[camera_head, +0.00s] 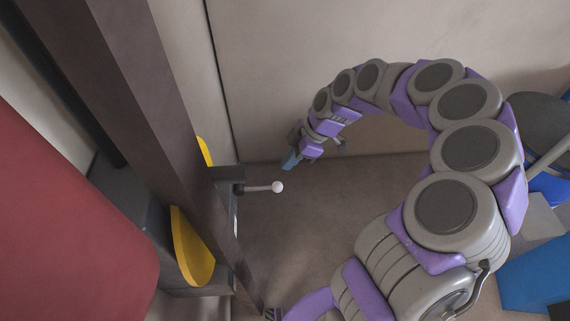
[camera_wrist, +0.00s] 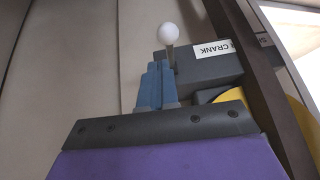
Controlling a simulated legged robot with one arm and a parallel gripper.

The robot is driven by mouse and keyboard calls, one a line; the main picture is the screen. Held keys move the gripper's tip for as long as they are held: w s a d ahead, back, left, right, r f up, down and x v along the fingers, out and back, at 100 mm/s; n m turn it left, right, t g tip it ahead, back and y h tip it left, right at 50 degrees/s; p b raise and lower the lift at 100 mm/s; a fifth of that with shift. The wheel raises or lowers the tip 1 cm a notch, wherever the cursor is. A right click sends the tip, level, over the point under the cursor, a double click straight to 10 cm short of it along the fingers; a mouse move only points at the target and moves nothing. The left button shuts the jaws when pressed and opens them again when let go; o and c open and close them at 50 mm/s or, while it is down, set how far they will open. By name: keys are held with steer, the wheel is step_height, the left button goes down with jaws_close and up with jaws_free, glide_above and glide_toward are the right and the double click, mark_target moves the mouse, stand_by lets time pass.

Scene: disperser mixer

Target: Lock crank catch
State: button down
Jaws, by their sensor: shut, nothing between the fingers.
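The crank catch is a small metal lever with a white ball knob (camera_head: 278,187). In the head view it sticks out to the right from a dark bracket (camera_head: 228,178) on the brown post. In the wrist view the white knob (camera_wrist: 169,33) stands just beyond my fingertips, in front of a dark box with a label reading "CRANK" (camera_wrist: 222,50). My gripper (camera_head: 290,160) has blue fingers and is shut and empty. It is above and slightly right of the knob in the head view. The fingers also show in the wrist view (camera_wrist: 158,72). I cannot tell whether they touch the lever.
A dark brown post (camera_head: 135,100) rises at the left, with yellow parts (camera_head: 190,250) beside it. A red rounded surface (camera_head: 60,210) fills the far left. Blue boxes (camera_head: 540,272) lie at the lower right. The floor right of the lever looks clear.

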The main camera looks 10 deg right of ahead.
steer(key=shift+d+f+p+v, duration=0.4)
steer(key=shift+d+p+v, duration=0.25)
steer(key=shift+v, duration=3.3)
steer(key=s+a+r+m+h, duration=0.1)
steer(key=s+a+r+m, duration=0.2)
steer(key=s, duration=0.4)
steer(key=s+a+r+m+h, duration=0.2)
steer(key=s+r, duration=0.3)
steer(key=s, duration=0.2)
steer(key=s+d+f+m+h, duration=0.1)
steer(key=s+d+m, duration=0.1)
steer(key=s+m, duration=0.4)
steer(key=s+d+f+m+g+h, duration=0.1)
steer(key=s+d+m+h, duration=0.1)
steer(key=s+m, duration=0.4)
steer(key=s+d, duration=0.1)
steer(key=s, duration=0.4)
steer(key=shift+s+d+f+m, duration=0.25)
steer(key=shift+s+d+m, duration=0.05)
steer(key=shift+s+m, duration=0.1)
